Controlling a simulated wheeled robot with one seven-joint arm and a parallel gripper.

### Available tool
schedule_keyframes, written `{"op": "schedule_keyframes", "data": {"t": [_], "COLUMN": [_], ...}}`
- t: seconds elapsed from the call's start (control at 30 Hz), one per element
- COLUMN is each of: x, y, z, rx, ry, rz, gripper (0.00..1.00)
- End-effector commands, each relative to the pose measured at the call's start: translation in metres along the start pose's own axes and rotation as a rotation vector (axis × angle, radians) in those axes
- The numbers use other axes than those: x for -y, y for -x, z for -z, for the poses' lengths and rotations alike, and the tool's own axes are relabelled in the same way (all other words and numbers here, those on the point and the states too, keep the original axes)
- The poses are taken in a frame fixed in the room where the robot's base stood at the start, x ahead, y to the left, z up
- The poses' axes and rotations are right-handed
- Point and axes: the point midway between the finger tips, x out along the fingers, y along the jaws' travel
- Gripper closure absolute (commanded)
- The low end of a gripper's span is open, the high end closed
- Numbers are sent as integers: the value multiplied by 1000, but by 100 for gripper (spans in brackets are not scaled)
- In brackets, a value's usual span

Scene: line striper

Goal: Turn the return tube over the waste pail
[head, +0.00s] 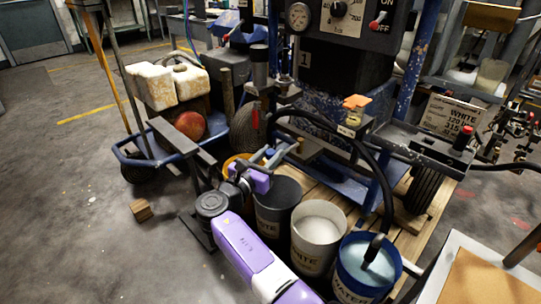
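My gripper (247,172) is at the end of my purple and white arm, just above and behind the dark pail. It is beside a short grey-blue tube end (281,153), which looks like the return tube. I cannot tell whether the fingers touch it or how far they are closed. The dark pail (276,217) has a label too small to read fully; it may be the waste pail. A yellow pail (232,162) shows just behind my gripper and is mostly hidden.
A white paint pail (316,244) and a blue water pail (350,284) with a black hose (388,190) stand right of the dark pail on a wooden pallet (412,226). A wood block (141,210) lies on open floor.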

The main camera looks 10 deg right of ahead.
Motion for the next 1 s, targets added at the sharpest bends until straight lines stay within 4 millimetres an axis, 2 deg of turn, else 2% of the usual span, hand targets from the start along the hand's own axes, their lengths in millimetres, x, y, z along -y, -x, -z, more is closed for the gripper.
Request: {"op": "schedule_keyframes", "data": {"t": [0.03,0.1,0.47,0.57,0.8,1.0], "x": [2,1,0,0,0,1], "y": [-1,-1,4,14,54,74], "z": [1,1,0,-2,-2,0], "rx": [-2,-1,0,0,-1,-1], "ry": [1,0,1,0,1,1], "rz": [4,3,-1,-2,-1,1], "gripper": [60,50,50,50,50,50]}}
